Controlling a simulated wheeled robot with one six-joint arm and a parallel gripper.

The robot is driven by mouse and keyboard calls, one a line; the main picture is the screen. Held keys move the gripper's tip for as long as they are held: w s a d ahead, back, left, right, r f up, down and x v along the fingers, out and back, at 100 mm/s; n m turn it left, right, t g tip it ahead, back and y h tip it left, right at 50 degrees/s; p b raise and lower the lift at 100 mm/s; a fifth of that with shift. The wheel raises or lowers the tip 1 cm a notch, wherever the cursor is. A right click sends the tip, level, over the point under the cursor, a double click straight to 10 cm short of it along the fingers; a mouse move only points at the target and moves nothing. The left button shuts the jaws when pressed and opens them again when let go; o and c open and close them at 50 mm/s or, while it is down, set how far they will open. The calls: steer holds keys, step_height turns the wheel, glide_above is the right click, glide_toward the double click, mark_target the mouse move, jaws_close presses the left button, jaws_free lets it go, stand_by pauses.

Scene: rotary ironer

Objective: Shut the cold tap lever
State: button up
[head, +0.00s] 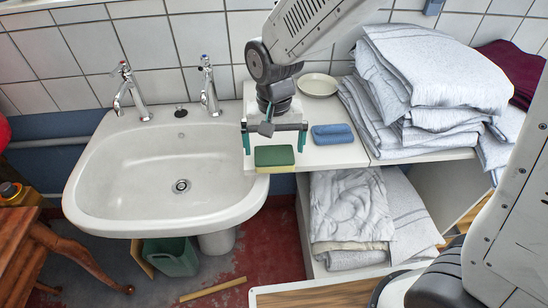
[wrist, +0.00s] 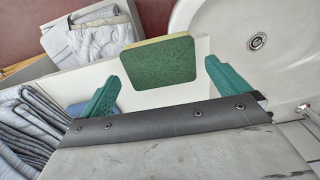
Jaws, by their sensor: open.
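The cold tap (head: 209,90), with a blue mark, is the right-hand of two chrome taps at the back of the white basin, in the head view. Its small lever (head: 205,61) is on top; I cannot tell whether it is on or off. My gripper (head: 274,143) has its two green fingers apart, with nothing between them. It points down over the white counter, to the right of the cold tap and apart from it. In the wrist view, a bit of a chrome tap (wrist: 303,108) shows at the right edge; I cannot tell which tap.
The red-marked tap (head: 130,90) stands left on the basin (head: 100,190). A green sponge (head: 274,155) lies at the counter's front edge, close below my gripper. A blue cloth (head: 332,134), a dish (head: 318,84) and folded linen (head: 430,75) are to the right. The space above the basin is clear.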

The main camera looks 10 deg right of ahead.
mark_target(274, 154)
steer(key=shift+f, duration=1.55)
steer(key=c, duration=0.9)
steer(key=shift+o, duration=0.2)
steer(key=shift+r, duration=0.1)
step_height(274, 154, up, 18)
step_height(274, 154, down, 18)
steer(key=shift+w+r, duration=0.1)
steer(key=shift+s+d+r, duration=0.1)
steer(key=shift+s+r, duration=0.05)
steer(key=shift+r, duration=0.9)
steer(key=shift+s+r, duration=0.1)
steer(key=shift+r, duration=0.95)
steer(key=shift+c, duration=0.4)
